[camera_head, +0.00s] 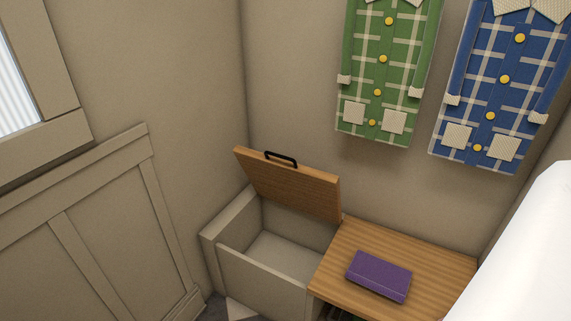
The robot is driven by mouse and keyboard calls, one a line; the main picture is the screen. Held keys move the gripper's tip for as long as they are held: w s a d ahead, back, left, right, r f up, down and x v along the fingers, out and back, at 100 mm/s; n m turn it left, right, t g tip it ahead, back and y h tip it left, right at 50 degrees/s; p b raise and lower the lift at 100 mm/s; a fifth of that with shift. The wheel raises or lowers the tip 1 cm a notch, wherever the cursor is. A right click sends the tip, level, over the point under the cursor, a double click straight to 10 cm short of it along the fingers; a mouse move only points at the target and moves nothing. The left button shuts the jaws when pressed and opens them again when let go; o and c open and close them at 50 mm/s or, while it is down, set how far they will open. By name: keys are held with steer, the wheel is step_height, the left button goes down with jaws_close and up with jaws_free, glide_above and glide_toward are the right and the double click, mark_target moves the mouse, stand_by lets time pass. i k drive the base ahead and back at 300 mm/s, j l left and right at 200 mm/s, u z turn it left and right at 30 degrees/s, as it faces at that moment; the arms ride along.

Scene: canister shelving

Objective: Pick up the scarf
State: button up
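A purple folded cloth (379,275), which looks like the scarf, lies flat on the wooden bench top (345,240). It is a small rectangular block, set at a slight angle. Nothing touches it from above. My gripper is not in view, so its state and its place relative to the scarf do not show.
Left of the bench top is a beige storage box (262,286), empty where I see inside, with its wooden lid (290,184) raised. A green plaid shirt (385,70) and a blue plaid shirt (500,85) hang above. A white rounded surface (532,255) fills the right edge.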

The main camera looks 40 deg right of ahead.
mark_target(385, 278)
steer(key=z, duration=0.4)
steer(key=l+z, duration=0.15)
steer(key=z, duration=0.7)
steer(key=l+z, duration=0.1)
steer(key=z, duration=0.35)
steer(key=u, duration=0.45)
steer(key=l, duration=0.1)
steer(key=k+z, duration=0.1)
steer(key=z, duration=0.35)
steer(key=i+j+z, duration=0.15)
steer(key=j, duration=0.25)
steer(key=i+j+z, duration=0.2)
steer(key=j, duration=0.15)
steer(key=k, duration=0.1)
